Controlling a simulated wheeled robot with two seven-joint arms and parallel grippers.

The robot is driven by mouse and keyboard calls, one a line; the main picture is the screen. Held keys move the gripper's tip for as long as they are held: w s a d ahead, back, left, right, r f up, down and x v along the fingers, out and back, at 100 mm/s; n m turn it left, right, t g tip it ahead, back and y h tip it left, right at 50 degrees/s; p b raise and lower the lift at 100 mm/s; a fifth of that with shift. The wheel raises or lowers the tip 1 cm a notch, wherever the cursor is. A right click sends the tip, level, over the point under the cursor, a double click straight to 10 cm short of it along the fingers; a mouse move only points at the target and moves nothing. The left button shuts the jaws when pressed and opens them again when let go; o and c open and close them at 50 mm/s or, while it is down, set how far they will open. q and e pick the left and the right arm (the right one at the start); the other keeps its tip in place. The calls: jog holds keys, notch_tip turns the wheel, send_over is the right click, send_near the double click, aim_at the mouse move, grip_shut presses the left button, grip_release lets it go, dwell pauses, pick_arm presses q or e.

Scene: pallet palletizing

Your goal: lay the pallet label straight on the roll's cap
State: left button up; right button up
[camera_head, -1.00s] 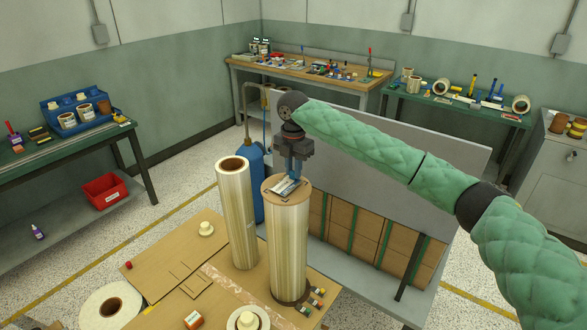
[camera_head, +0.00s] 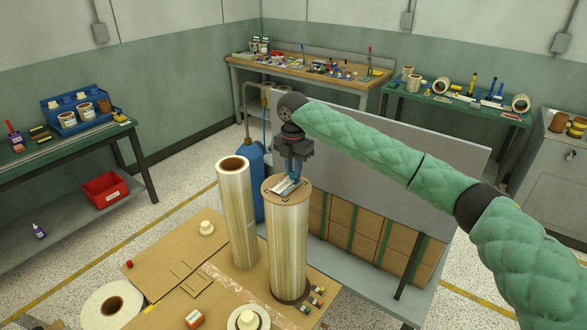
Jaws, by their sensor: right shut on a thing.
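The pallet label (camera_head: 284,189) is a small white sheet with dark print, lying at or just over the brown cap (camera_head: 302,192) of the tall wrapped roll (camera_head: 288,245). It sits within the cap's outline, turned at an angle in the picture. My right gripper (camera_head: 294,178) points down over the cap, its blue-grey fingers shut at the label's far edge. The fingers hide part of that edge. I cannot tell whether the label lies flat on the cap. My left gripper is not in view.
A second, hollow-cored roll (camera_head: 236,215) stands close on the left. A blue cylinder (camera_head: 254,168) and a grey panel (camera_head: 350,160) stand behind.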

jog(key=shift+f, duration=0.3)
dwell(0.7)
jog(key=o, duration=0.9)
jog(key=shift+c, duration=0.7)
jog(key=shift+r, duration=0.1)
jog(key=shift+r+p, duration=1.7)
jog(key=shift+r, duration=1.75)
